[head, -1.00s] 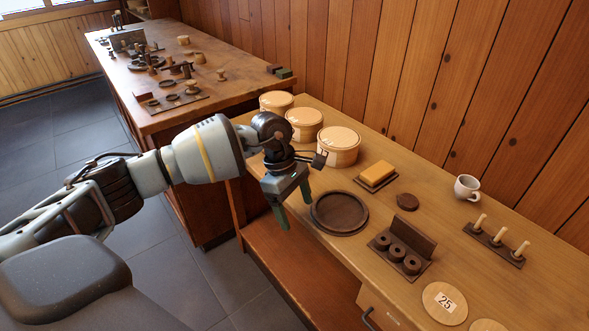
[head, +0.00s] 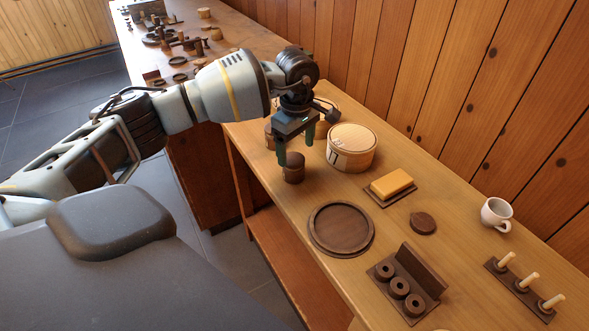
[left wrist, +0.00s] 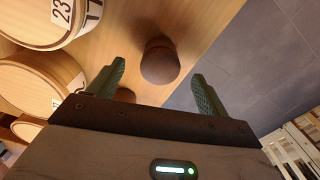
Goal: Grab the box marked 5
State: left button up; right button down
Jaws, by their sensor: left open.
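Pale round lidded boxes stand in a row; the nearest (head: 351,150) shows beside my left gripper, and another (head: 326,106) is partly behind it. A second box (left wrist: 30,85) has a label too small to read. I cannot make out a 5 on any box. My left gripper (head: 296,150) is open and empty, pointing down by a small dark round-topped piece (head: 293,170), which appears between the fingers in the left wrist view (left wrist: 160,64). My right gripper is not seen.
Another small dark piece (head: 270,136) stands behind the gripper. A dark round tray (head: 341,250), a yellow block (head: 391,180), a dark disc (head: 423,222), a spool holder (head: 432,270), a white cup (head: 496,214) and a peg rack (head: 520,288) occupy the bench.

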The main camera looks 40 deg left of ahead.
aim_at(294, 158)
pick_arm(q)
jog(key=shift+w+f, duration=0.15)
jog(key=shift+f, duration=0.8)
jog(key=shift+s+a+f, duration=0.1)
jog(key=shift+a+f, duration=0.1)
jog(key=shift+f, duration=1.1)
jog(key=shift+s+a+f, duration=0.1)
jog(key=shift+a+f, duration=0.05)
jog(key=shift+f, duration=1.1)
jog(key=shift+c, duration=0.4)
jog(key=c, duration=1)
jog(key=shift+r, duration=0.15)
